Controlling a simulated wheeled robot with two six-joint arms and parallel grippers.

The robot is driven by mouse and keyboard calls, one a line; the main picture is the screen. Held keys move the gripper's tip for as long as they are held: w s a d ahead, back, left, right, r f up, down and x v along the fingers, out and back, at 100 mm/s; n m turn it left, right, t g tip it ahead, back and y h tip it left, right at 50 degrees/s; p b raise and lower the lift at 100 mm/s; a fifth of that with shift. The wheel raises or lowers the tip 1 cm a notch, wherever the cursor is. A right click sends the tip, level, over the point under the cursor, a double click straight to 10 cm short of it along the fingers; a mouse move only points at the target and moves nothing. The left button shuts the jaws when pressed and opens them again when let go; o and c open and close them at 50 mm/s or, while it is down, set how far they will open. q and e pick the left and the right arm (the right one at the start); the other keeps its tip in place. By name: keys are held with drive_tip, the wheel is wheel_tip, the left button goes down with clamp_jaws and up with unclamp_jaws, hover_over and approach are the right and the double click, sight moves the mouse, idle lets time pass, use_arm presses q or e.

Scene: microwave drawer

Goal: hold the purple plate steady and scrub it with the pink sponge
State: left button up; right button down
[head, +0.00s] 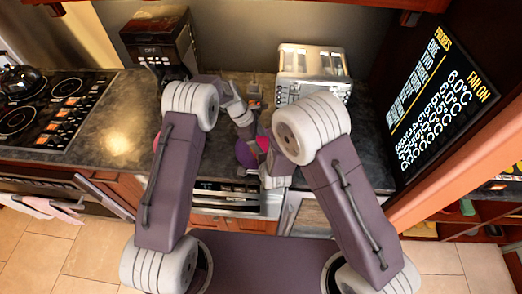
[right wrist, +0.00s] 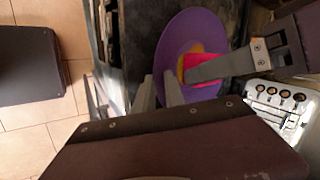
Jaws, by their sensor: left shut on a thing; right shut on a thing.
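The purple plate (head: 246,157) is mostly hidden behind my arms in the head view, but its broad face shows in the right wrist view (right wrist: 172,48). My right gripper (right wrist: 160,92) is shut on the plate's near edge and holds it tilted above the counter. The pink sponge (right wrist: 207,76), with a yellow-orange side, is over the plate's face and seems to touch it. My left gripper (head: 243,122) comes in from the far side and is shut on the sponge; its jaws also show in the right wrist view (right wrist: 205,68).
A silver toaster (head: 312,64) stands at the back right of the dark counter (head: 110,125). A coffee machine (head: 158,42) is at the back left, beside the stovetop (head: 50,108). A pink thing (head: 157,136) shows partly behind my left arm. A lit screen (head: 440,95) is at right.

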use_arm(q)
drive_tip(key=shift+f, duration=0.5)
drive_tip(key=shift+w, duration=0.15)
drive_tip(key=shift+w, duration=0.35)
drive_tip(key=shift+s+f, duration=0.2)
drive_tip(key=shift+s, duration=0.85)
drive_tip(key=shift+w+r, duration=0.15)
drive_tip(key=shift+w, duration=0.75)
drive_tip(key=shift+s+r, duration=0.15)
drive_tip(key=shift+s, duration=0.75)
drive_tip(key=shift+w, duration=0.9)
drive_tip(key=shift+s, duration=0.95)
